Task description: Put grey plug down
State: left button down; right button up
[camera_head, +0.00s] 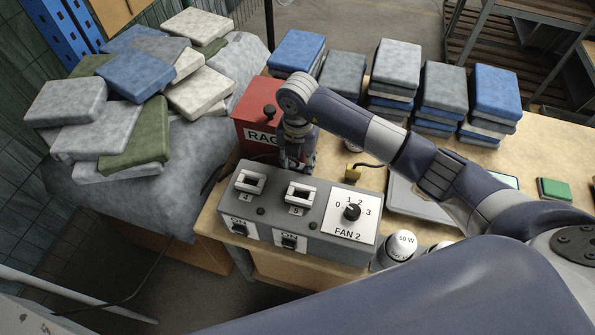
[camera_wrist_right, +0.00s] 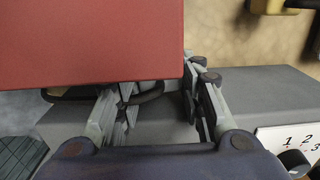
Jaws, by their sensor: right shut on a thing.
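My right gripper (camera_head: 296,164) points down behind the back edge of the grey switch box, beside the red box. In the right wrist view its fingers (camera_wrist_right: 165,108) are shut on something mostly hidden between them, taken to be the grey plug. A dark cable loop (camera_wrist_right: 150,95) shows by the fingers, and the red box (camera_wrist_right: 90,40) covers part of the view. I cannot tell whether the plug touches the table. My left gripper is not in view.
A yellow plug (camera_head: 352,173) with a dark cable lies right of my gripper. Stacked cloths (camera_head: 345,75) line the table's back; a cloth heap (camera_head: 140,90) is left. A lamp-like cylinder (camera_head: 400,250) stands right of the switch box.

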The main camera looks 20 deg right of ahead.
aim_at(298, 166)
notch_tip(298, 166, down, 4)
jog(key=shift+r, duration=0.1)
jog(key=shift+f, duration=0.25)
jog(key=o, duration=1.1)
jog(key=shift+o, duration=0.2)
jog(key=shift+r, duration=0.1)
jog(key=shift+r, duration=0.25)
notch_tip(298, 166, up, 12)
jog(key=shift+f+b, duration=0.15)
jog(key=shift+b, duration=0.6)
